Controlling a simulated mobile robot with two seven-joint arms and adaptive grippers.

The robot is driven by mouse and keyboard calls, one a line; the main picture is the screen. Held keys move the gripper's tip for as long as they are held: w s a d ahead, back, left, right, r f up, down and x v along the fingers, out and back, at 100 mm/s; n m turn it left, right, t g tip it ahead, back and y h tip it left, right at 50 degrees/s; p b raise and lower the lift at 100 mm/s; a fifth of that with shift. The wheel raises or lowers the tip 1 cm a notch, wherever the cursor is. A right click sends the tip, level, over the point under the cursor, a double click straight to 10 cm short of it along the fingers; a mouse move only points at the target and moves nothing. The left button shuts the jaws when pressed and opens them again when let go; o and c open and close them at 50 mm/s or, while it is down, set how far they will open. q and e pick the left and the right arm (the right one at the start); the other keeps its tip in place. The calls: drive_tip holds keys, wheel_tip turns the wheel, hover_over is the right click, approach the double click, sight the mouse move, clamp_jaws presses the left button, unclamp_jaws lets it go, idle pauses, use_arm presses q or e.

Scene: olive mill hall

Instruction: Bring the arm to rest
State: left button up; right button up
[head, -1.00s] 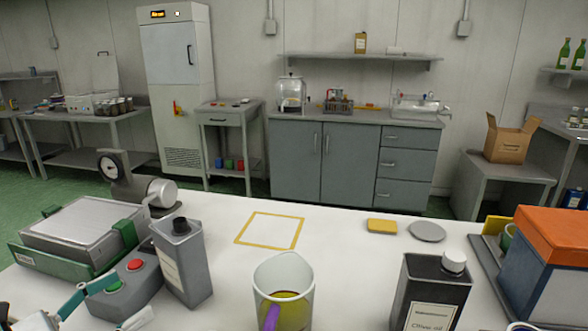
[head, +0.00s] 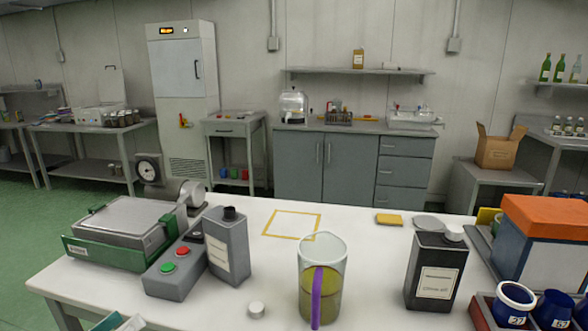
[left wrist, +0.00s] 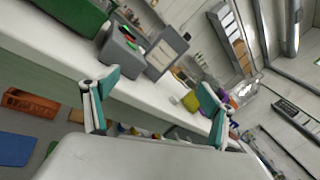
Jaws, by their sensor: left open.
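My left gripper (head: 118,322) shows only in part at the bottom edge of the head view, low in front of the table. In the left wrist view my left gripper (left wrist: 155,108) has its two teal fingers spread wide, with nothing between them. The white table (head: 130,316) is ahead of it, apart from the fingers. My right gripper is not in view.

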use_arm(q)
drive_tip(key=s+d+f+n+y+p, duration=0.25)
drive_tip(key=f+n+y, duration=0.45)
drive_tip(key=f+n, duration=1.2)
drive_tip(key=s+d+f+n+g+h+p, duration=0.1)
drive_tip(key=s+d+f+n+g, duration=0.5)
drive_tip(key=s+d+f+n, duration=0.4)
wheel_tip(320, 180, down, 2)
drive_tip(key=shift+s+d+f+n+g, duration=0.25)
drive_tip(key=shift+d+n+g, duration=0.05)
drive_tip(key=shift+d+n, duration=0.5)
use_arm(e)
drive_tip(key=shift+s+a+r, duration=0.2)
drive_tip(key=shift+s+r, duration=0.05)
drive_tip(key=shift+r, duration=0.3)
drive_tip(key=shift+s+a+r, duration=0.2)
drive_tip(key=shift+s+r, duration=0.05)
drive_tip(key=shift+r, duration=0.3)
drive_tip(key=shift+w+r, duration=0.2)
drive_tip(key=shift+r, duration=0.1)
